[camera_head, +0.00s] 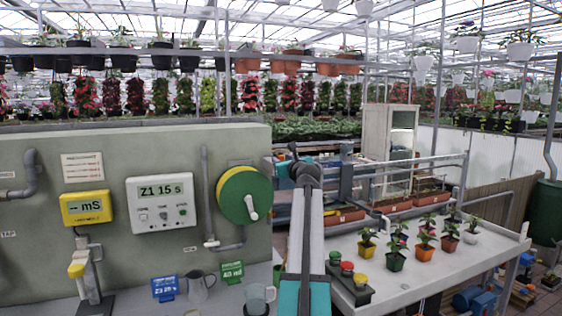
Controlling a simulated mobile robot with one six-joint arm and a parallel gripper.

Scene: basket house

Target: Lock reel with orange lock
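The reel (240,195) is a green disc with a yellow rim, mounted on the right part of the grey-green wall panel (120,140). A white crank handle (251,207) sticks out from its face. I cannot make out an orange lock on or near the reel. My arm rises from the bottom edge just right of the reel, apart from it in the picture. My gripper's fingers cannot be made out in this view.
The panel also carries a white control box (162,203), a yellow meter (87,208) and grey pipes. Below are a yellow-handled tap (76,270), a jug (199,287) and a mug (258,298). A white bench (440,275) with several potted plants stands right.

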